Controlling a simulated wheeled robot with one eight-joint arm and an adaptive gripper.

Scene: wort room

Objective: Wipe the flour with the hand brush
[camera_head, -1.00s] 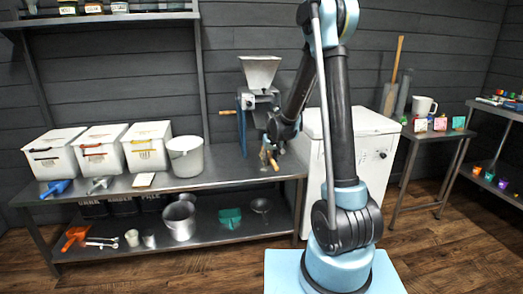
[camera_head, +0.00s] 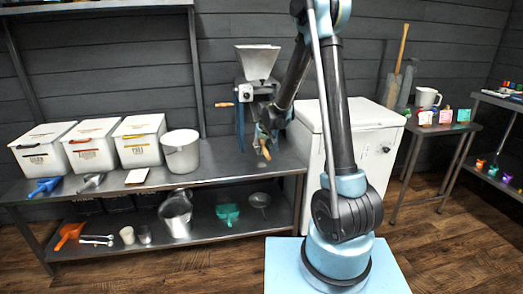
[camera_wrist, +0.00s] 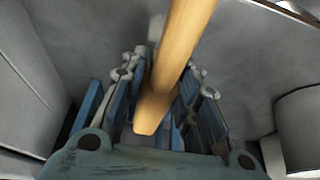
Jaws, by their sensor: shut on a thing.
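My gripper (camera_head: 264,140) is in front of the grain mill (camera_head: 257,62), above the steel bench (camera_head: 225,172). It is shut on the hand brush (camera_head: 265,153), whose light wooden handle shows below the fingers. In the wrist view my gripper (camera_wrist: 155,115) has its fingers on both sides of the handle (camera_wrist: 182,45), which runs up and out of the frame. The bristles are not clear in either view, and I cannot tell whether they touch the bench. I cannot make out the flour clearly.
Several white bins (camera_head: 92,145), a white bucket (camera_head: 181,152) and a blue scoop (camera_head: 44,187) stand left on the bench. A white chest (camera_head: 372,140) is close on the right.

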